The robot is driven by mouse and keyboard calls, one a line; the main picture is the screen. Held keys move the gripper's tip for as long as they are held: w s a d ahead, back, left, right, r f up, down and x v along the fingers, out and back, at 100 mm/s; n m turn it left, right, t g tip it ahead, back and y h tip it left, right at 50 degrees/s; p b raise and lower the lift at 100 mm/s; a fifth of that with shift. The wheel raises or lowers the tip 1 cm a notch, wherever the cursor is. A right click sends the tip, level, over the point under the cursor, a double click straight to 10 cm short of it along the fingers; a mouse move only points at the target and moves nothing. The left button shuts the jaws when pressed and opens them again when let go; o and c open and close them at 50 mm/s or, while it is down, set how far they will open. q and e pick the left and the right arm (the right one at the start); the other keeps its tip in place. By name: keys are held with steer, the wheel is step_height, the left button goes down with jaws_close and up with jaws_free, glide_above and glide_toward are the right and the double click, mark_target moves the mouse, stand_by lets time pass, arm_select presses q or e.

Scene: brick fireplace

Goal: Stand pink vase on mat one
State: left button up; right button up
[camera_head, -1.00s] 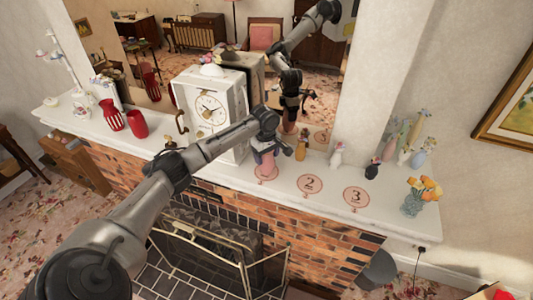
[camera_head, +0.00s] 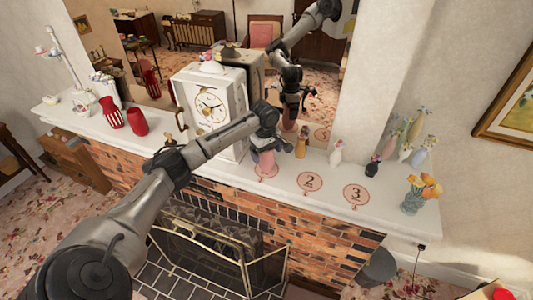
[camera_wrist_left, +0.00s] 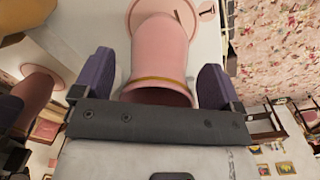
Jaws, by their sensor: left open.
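The pink vase (camera_head: 266,160) stands upright on mat one (camera_head: 262,174), a pink disc on the white mantel, in front of the clock. In the left wrist view the pink vase (camera_wrist_left: 160,55) has a gold band near its open mouth, and part of mat one (camera_wrist_left: 138,12) shows beyond its base. My left gripper (camera_head: 266,146) is just above the vase. In the left wrist view its purple fingers (camera_wrist_left: 154,85) are open on either side of the vase's upper part, with a gap at each side. My right gripper is not in view.
The mantel clock (camera_head: 212,108) stands close behind and left of the vase. Mats two (camera_head: 310,181) and three (camera_head: 356,194) lie bare to the right. An amber bottle (camera_head: 301,146), a white vase (camera_head: 336,155) and a dark vase (camera_head: 372,168) stand behind them. A mirror backs the mantel.

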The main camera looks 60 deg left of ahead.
arm_select(q)
steer(key=r+b, duration=0.1)
steer(key=r, duration=0.4)
steer(key=r+b, duration=0.2)
steer(key=r, duration=0.2)
steer(key=shift+s+r, duration=0.2)
steer(key=shift+r, duration=1.05)
steer(key=d+f+m+y, duration=0.1)
steer(key=d+f+m, duration=0.6)
steer(key=d+f, duration=0.65)
steer(key=s+d+f+m, duration=0.7)
steer(key=s+d+f, duration=0.2)
steer(key=d+f, duration=0.35)
steer(key=s+d+m+t, duration=0.1)
steer(key=s+d+m, duration=0.2)
steer(key=s, duration=0.7)
steer(key=s+d+f+m+t+h, duration=0.1)
steer(key=s+d+m+t, duration=0.1)
steer(key=s+d, duration=0.6)
steer(key=shift+s+d+f+m, duration=0.2)
steer(key=shift+s+m, duration=0.7)
steer(key=shift+s, duration=0.1)
